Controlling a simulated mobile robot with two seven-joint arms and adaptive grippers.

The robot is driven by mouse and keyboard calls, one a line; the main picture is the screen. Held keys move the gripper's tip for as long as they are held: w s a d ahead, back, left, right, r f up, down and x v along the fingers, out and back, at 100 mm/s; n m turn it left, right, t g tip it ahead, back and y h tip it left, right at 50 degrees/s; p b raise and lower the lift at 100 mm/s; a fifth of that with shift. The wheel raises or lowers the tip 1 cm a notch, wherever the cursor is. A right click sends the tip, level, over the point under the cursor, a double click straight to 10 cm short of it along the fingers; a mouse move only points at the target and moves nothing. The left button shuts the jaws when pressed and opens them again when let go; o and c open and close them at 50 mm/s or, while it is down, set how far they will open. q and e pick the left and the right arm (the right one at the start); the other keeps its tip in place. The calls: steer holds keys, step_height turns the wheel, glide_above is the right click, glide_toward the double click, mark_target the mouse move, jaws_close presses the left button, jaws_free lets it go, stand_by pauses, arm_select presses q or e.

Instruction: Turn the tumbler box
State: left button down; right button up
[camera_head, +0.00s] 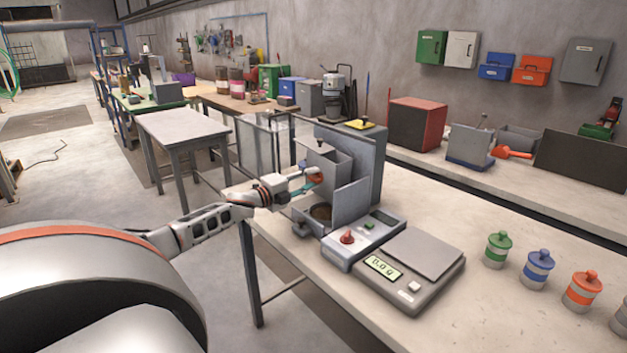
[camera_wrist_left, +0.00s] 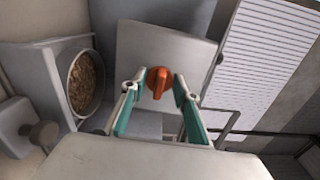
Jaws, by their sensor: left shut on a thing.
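The pellet bagger stands on the long pale bench, with a grey box (camera_head: 328,161) that appears to be the tumbler box. An orange-red knob (camera_head: 315,179) is on the box's side; in the left wrist view the knob (camera_wrist_left: 158,82) stands out from a flat grey plate. My left gripper (camera_head: 305,184) reaches in from the left and is shut on the knob, its green-padded fingers (camera_wrist_left: 155,92) on either side of it. A round container of brown pellets (camera_head: 321,212) sits below the box, and the pellets (camera_wrist_left: 84,82) show at left in the wrist view.
A scale (camera_head: 408,268) reading 0.0 g and a control panel with a red button (camera_head: 347,237) stand in front of the bagger. Green (camera_head: 497,250), blue (camera_head: 537,269) and orange (camera_head: 581,291) lidded jars stand at right. Bare bench lies between scale and jars.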

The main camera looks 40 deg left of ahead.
arm_select(q)
steer(key=shift+r+n, duration=0.1)
steer(key=shift+n, duration=0.3)
steer(key=c, duration=1.6)
jaws_free()
steer(key=shift+o, duration=0.2)
steer(key=shift+s, duration=0.1)
steer(key=s+a, duration=0.1)
steer(key=s, duration=1)
steer(key=shift+s, duration=0.4)
